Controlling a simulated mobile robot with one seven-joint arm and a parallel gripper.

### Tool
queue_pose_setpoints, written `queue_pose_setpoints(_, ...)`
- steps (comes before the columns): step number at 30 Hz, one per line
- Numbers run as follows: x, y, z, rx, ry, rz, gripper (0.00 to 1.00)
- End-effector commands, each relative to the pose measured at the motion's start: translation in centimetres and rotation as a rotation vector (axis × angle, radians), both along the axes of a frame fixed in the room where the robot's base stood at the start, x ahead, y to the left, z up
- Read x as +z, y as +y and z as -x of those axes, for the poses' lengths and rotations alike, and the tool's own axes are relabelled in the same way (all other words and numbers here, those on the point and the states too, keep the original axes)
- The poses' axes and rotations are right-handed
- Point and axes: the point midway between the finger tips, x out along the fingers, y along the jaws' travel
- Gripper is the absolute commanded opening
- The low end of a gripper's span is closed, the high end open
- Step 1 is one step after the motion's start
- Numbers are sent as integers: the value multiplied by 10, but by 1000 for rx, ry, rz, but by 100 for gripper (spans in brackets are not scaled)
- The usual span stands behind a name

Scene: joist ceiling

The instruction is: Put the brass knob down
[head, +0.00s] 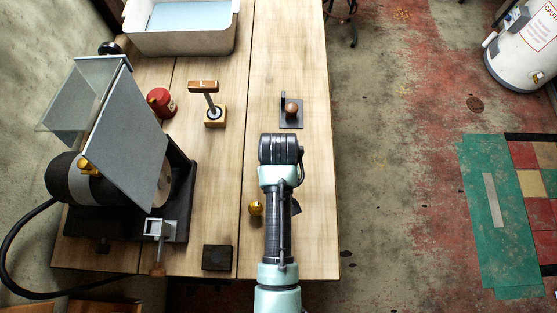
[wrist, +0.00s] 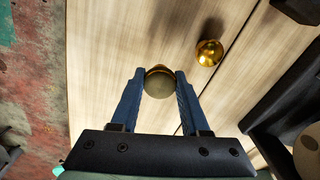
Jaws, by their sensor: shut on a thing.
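My gripper (wrist: 160,85) is shut on a round, dull brass-coloured knob (wrist: 158,84), which sits between the blue fingertips in the wrist view over the pale wooden table (wrist: 110,70). The gap between it and the table is hard to judge. In the head view my wrist covers the fingers and the held knob. A second, shiny gold knob (wrist: 209,52) stands apart on the table. It also shows in the head view (head: 256,208), just left of my arm.
A belt grinder (head: 120,150) fills the table's left side. A black block (head: 217,257), a wooden-handled tool (head: 213,112), a red container (head: 161,102) and a dark bracket with a brown knob (head: 291,113) stand around. A tray (head: 180,42) is at the back. The right strip is bare.

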Motion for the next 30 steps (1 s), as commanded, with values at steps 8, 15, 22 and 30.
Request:
queue_pose_setpoints(8,-35,0,0,-1,1,-1,0)
queue_pose_setpoints(15,-42,0,-1,-1,-2,-1,0)
queue_pose_setpoints(22,-46,0,0,-1,-1,0,0)
queue_pose_setpoints(30,-45,0,0,-1,-1,0,75)
